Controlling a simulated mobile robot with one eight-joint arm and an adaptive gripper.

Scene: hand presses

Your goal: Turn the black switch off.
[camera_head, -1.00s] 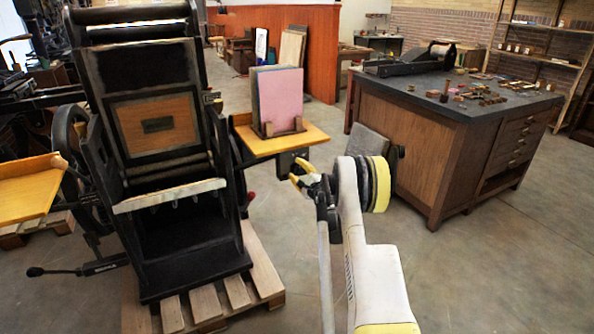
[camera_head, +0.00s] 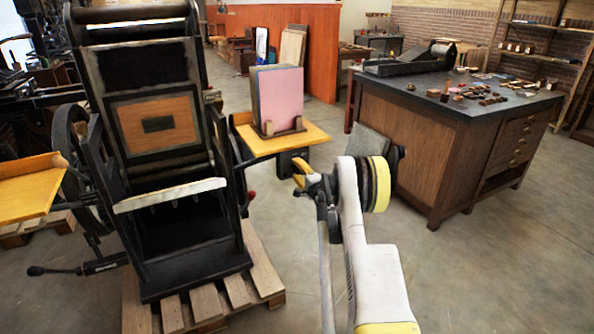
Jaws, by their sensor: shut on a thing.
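A small black box (camera_head: 291,162), seemingly the black switch, sits under the yellow shelf beside the press. My gripper (camera_head: 298,174), with yellow fingers, is at the lower right of this box, at its front. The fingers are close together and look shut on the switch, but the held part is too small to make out. The switch's on or off position cannot be read from here.
The black press (camera_head: 160,125) stands on a wooden pallet (camera_head: 262,268) at the left. The yellow shelf (camera_head: 308,136) holds a rack of pink and dark sheets (camera_head: 280,97). A large wooden workbench (camera_head: 408,150) stands at the right.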

